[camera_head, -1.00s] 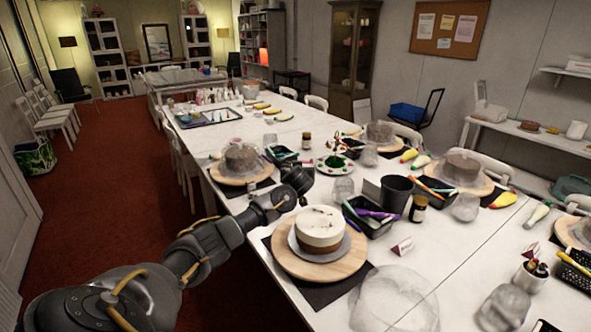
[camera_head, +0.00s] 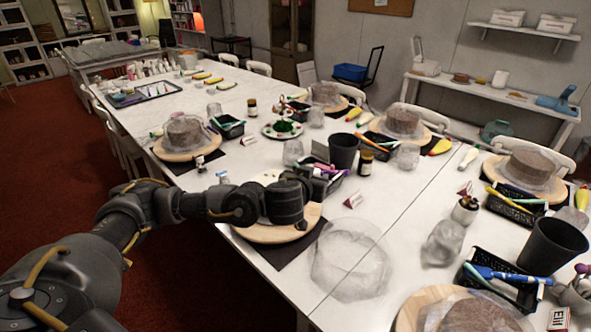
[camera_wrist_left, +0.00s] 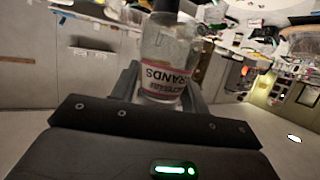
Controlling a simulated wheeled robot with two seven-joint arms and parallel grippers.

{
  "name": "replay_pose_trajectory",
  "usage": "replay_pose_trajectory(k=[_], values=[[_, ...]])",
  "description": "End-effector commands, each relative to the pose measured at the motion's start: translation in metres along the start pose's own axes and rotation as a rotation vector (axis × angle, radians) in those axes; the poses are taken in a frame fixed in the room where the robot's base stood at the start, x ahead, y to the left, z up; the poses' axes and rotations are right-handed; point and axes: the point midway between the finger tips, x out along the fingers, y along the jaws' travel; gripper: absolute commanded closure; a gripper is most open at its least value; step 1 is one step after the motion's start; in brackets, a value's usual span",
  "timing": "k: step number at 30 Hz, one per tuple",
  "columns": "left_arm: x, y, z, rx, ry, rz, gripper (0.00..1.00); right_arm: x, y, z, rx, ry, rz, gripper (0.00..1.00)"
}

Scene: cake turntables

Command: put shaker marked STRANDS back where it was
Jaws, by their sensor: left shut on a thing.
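The shaker marked STRANDS (camera_wrist_left: 165,60) is a clear bottle with a pale label. In the left wrist view it stands between the fingers of my left gripper (camera_wrist_left: 166,88), which is shut on it. The label reads upside down there. The shaker itself is hidden behind my wrist in this view. My right gripper is not in view.
A black pen tray (camera_head: 325,190), a black cup (camera_head: 343,151) and a dark jar (camera_head: 366,162) stand just beyond my gripper. A clear crumpled cover (camera_head: 350,262) lies to the right. A small bottle (camera_head: 200,164) stands by the farther-left turntable (camera_head: 170,153).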

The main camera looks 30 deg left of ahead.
Motion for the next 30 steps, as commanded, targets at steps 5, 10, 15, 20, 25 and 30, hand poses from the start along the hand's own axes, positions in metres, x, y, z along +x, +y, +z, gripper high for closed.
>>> replay_pose_trajectory(k=[5, 10, 15, 20, 25, 30], values=[[-0.017, 0.020, 0.003, 0.014, -0.002, 0.050, 0.83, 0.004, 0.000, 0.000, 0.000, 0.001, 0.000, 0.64], [-0.029, 0.032, 0.004, 0.022, -0.004, 0.079, 0.83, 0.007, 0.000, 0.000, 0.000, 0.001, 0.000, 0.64], [-0.042, 0.042, 0.007, 0.027, -0.005, 0.110, 0.83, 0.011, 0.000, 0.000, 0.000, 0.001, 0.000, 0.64], [-0.060, 0.047, 0.013, 0.033, -0.007, 0.133, 0.83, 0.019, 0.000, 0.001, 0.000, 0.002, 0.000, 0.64], [-0.075, 0.036, 0.023, 0.037, -0.004, 0.123, 0.83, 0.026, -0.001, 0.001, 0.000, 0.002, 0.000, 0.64], [-0.081, 0.029, 0.027, 0.040, -0.001, 0.110, 0.83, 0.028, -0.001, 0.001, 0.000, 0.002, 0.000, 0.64]])
